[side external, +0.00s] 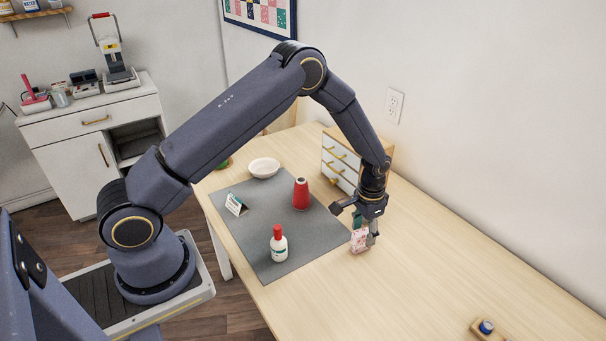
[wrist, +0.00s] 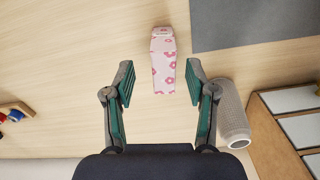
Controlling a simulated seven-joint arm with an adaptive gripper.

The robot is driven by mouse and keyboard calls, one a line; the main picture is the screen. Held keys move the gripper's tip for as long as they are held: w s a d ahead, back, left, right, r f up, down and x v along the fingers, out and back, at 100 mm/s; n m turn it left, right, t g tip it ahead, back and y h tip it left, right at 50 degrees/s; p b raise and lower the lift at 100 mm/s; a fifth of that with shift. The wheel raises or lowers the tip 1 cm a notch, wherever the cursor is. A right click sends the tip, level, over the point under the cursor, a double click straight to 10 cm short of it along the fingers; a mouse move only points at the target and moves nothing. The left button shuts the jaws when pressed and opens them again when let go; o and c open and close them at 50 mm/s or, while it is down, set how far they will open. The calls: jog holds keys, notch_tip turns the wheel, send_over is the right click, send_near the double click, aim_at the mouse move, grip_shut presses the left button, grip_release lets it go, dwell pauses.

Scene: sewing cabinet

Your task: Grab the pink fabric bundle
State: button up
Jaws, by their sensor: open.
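The pink fabric bundle (side external: 359,241) has a floral pattern and is on the wooden table, just right of the grey mat. In the wrist view the pink bundle (wrist: 164,62) lies ahead of and partly between my fingertips, with a gap on each side. My gripper (side external: 357,222) points down over the bundle in the side view, and one finger overlaps it there. In the wrist view my gripper (wrist: 160,78) is open with its green pads apart, holding nothing. I cannot tell the exact height of the fingertips above the table.
The table's right side is mostly clear.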

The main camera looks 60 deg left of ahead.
aim_at(361, 241)
jog(key=f, duration=0.5)
jog(key=shift+w+a, duration=0.1)
jog(key=shift+a, duration=0.1)
jog(key=shift+c, duration=0.4)
jog(key=c, duration=0.9)
